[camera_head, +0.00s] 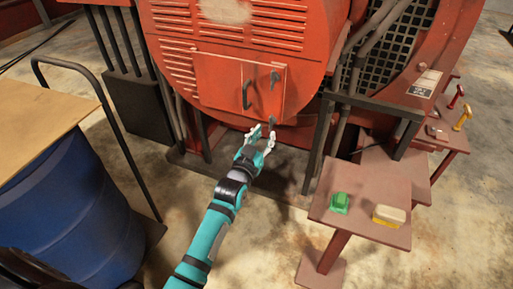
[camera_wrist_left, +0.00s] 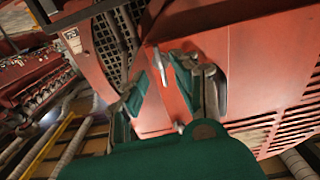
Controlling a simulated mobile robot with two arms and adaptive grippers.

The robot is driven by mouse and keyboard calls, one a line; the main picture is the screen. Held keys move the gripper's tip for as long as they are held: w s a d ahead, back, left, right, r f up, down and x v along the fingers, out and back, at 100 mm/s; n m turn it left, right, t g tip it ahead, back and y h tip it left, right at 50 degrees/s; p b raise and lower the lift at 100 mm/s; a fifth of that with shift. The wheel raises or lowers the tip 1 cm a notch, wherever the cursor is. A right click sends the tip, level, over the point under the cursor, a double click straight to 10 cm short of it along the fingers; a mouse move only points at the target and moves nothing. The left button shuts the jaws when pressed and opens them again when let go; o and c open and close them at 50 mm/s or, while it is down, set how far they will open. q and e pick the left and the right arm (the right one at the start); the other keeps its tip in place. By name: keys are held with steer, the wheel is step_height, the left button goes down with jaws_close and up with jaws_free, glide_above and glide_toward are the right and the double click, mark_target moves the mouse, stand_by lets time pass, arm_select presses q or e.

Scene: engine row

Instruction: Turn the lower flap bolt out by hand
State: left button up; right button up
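The flap (camera_head: 238,85) is a red plate with a dark handle (camera_head: 246,95) on the round red engine housing. A dark upper bolt (camera_head: 275,78) sits at its right edge. The lower flap bolt (camera_head: 271,123) is a small dark piece at the flap's bottom right. My left gripper (camera_head: 263,131) is open, with its fingertips just below and beside the lower bolt. In the left wrist view its two fingers (camera_wrist_left: 167,72) stand apart in front of the red housing. I cannot tell whether either finger touches the bolt. My right gripper is not in view.
A red stand (camera_head: 365,228) at right holds a green object (camera_head: 340,202) and a cream-and-yellow block (camera_head: 388,215). Red-handled and yellow-handled tools (camera_head: 461,118) stand further right. A blue barrel (camera_head: 75,205) and a dark rail (camera_head: 110,120) are at left. Dark posts (camera_head: 322,140) flank the housing.

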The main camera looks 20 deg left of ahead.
arm_select(q)
steer(key=s, duration=0.7)
steer(key=shift+s, duration=0.15)
steer(key=shift+a, duration=0.1)
steer(key=s+d+f+g+b, duration=0.1)
steer(key=s+f+g, duration=0.3)
steer(key=f, duration=0.9)
steer(key=s+f+m+g, duration=0.15)
steer(key=s+f, duration=0.45)
steer(key=f, duration=0.7)
steer(key=s+d+f+g+b, duration=0.1)
steer(key=s+f+g, duration=0.35)
steer(key=f, duration=0.85)
steer(key=s+a+f+g, duration=0.1)
steer(key=s+f+g, duration=0.1)
steer(key=s+f, duration=0.4)
steer(key=s+a+f+g+b, duration=0.1)
steer(key=s+f, duration=0.5)
steer(key=s, duration=1)
steer(key=s+a+f+g, duration=0.3)
steer(key=s+f, duration=0.3)
steer(key=s, duration=0.5)
steer(key=shift+s+f+m+g+y, duration=0.3)
steer(key=shift+s+f+m+g, duration=0.1)
steer(key=shift+g, duration=0.1)
